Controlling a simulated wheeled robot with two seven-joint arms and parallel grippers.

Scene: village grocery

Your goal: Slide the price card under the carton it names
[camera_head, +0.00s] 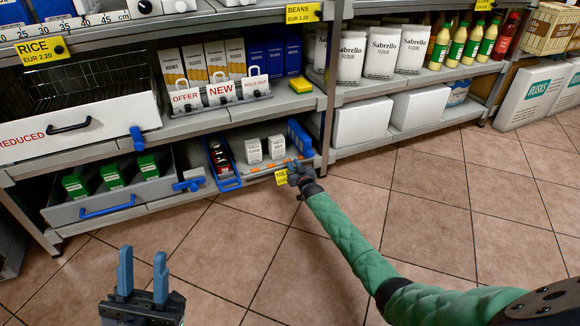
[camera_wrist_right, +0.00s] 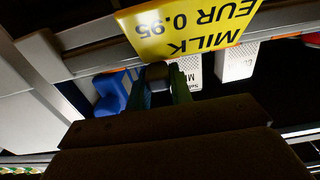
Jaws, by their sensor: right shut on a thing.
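The yellow price card (camera_head: 282,177) reads MILK; in the right wrist view it appears upside down as MILK EUR 0.95 (camera_wrist_right: 190,28). My right gripper (camera_head: 297,174) is shut on the card, at the front edge of the low shelf (camera_head: 262,171). Two small white cartons (camera_head: 253,150) (camera_head: 277,147) stand upright on that shelf, behind the card. Parts of them show in the right wrist view (camera_wrist_right: 188,72) (camera_wrist_right: 237,62); their print is too small to read surely. My left gripper (camera_head: 142,278) is open and empty, low over the floor.
A blue tray (camera_head: 228,184) with dark red items stands left of the cartons, and a blue object (camera_head: 299,138) stands right. A grey drawer with green boxes (camera_head: 113,175) is further left. Above are OFFER, NEW and SOLD tags (camera_head: 221,93). The tiled floor (camera_head: 420,190) is clear.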

